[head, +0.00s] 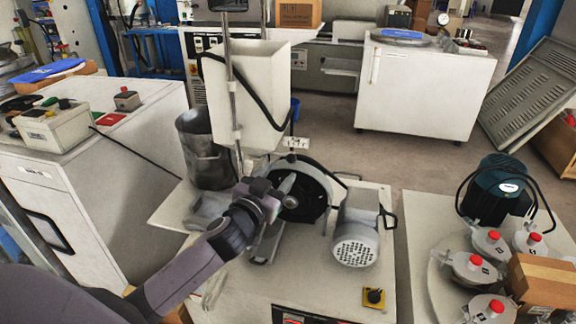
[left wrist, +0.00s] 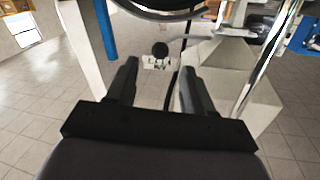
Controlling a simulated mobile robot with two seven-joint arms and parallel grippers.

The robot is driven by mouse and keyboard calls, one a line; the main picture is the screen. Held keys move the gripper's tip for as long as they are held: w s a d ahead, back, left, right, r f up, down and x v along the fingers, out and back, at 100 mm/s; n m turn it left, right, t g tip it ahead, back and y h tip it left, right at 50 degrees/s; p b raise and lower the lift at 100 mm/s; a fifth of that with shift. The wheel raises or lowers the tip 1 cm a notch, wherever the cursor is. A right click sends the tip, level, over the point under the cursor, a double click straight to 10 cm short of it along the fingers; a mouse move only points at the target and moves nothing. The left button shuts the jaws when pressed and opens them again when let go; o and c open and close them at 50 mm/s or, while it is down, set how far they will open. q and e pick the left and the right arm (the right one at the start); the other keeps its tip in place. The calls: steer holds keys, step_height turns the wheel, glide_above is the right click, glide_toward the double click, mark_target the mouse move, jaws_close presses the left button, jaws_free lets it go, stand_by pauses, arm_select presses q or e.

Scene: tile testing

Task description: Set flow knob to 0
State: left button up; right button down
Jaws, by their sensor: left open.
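The flow knob (left wrist: 160,49) is a small round black knob above a white marked plate (left wrist: 158,63) in the left wrist view. It lies ahead of my left gripper, in line with the gap between the fingers and apart from them. In the head view the white plate (head: 296,142) shows small below the white tank, and the knob's setting is too small to read. My left gripper (head: 284,187) is in front of the black wheel housing; its two fingers also show spread and empty in the left wrist view (left wrist: 157,88). My right gripper is not in view.
A white tank (head: 246,95) on a pole stands behind my left gripper. A black wheel (head: 312,193) and grey motor (head: 356,228) sit close to its right. A yellow switch (head: 374,297) is at the table's front. Red-topped vessels (head: 468,264) stand at right.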

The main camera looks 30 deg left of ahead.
mark_target(289, 161)
arm_select(q)
steer(key=shift+w+a+b, duration=0.15)
steer(key=shift+w+b, duration=0.15)
steer(key=shift+w, duration=2.55)
jaws_close()
